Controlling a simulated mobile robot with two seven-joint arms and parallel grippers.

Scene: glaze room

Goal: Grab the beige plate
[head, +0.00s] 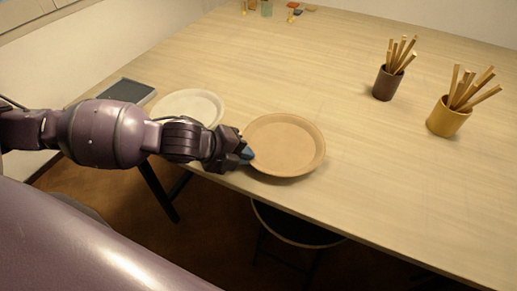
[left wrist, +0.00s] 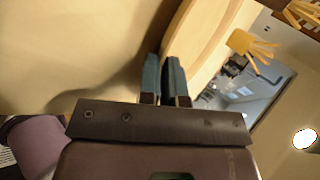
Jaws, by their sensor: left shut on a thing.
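The beige plate (head: 285,143) is round and tan with a raised rim, near the table's front edge in the head view. My left gripper (head: 247,154) reaches in from the left and is shut on the plate's left rim with its blue-grey fingertips. In the left wrist view the fingers (left wrist: 165,78) are close together against the curved plate edge (left wrist: 205,32). I cannot tell whether the plate is clear of the tabletop. My right gripper is not in view.
A cream-white plate (head: 190,103) lies just behind my left forearm, with a dark grey flat tray (head: 126,91) beyond it. A brown cup (head: 385,84) and a yellow cup (head: 447,118) hold wooden sticks at the right. A dark round stool (head: 290,228) stands below the front edge. The table's middle is clear.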

